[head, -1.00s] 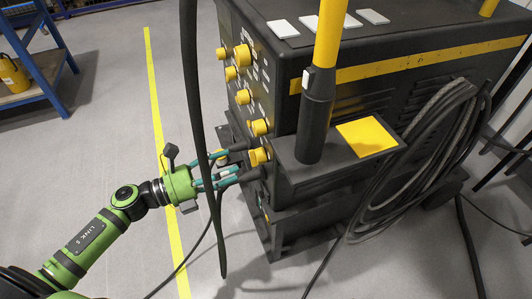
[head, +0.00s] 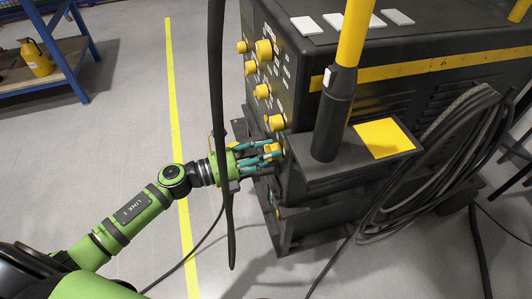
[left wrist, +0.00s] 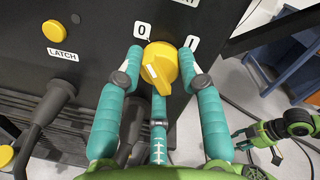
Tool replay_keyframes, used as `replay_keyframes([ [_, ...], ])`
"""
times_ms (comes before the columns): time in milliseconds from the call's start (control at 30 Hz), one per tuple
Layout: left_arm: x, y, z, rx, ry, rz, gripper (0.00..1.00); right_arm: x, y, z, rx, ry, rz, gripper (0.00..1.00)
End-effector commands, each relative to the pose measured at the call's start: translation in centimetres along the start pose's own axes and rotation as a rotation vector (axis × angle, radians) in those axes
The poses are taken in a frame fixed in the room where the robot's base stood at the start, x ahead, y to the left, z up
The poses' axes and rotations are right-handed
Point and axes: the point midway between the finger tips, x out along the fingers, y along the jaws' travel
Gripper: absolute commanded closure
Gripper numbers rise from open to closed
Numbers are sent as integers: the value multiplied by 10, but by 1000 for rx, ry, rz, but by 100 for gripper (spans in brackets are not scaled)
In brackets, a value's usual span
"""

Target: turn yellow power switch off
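The yellow power switch (left wrist: 160,68) is a round knob with a white pointer mark on the dark front panel. It sits below the labels 0 (left wrist: 143,30) and I (left wrist: 191,43); its pointer slants up toward the left, toward the 0 side. My left gripper (left wrist: 163,64) has its teal fingers spread around the knob, one at each side and one below; firm contact is not clear. In the head view, the left gripper (head: 268,150) is at the panel's lower knobs. My right gripper (left wrist: 254,143) shows in the left wrist view, fingers apart and empty.
The dark machine cabinet (head: 440,75) carries other yellow knobs (head: 264,50) above. A thick black cable (head: 216,110) hangs in front of the left gripper. A LATCH button (left wrist: 55,31) and a dark plug (left wrist: 52,103) are left of the switch.

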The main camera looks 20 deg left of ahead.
Motion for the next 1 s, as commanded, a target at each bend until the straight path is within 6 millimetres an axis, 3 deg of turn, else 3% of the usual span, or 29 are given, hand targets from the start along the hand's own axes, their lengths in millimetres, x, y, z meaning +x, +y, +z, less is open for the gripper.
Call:
replay_keyframes([
  [267,0,-1,-2,-17,5,1,95,-4,0,-3,-1,8,0,60],
  [433,0,-3,0,-108,13,6,95,14,0,14,-5,-10,-1,60],
  [700,0,-3,-3,-284,25,14,92,29,3,9,-16,60,5,60],
  [1000,0,-3,-6,-310,28,10,92,33,3,8,-17,72,6,60],
])
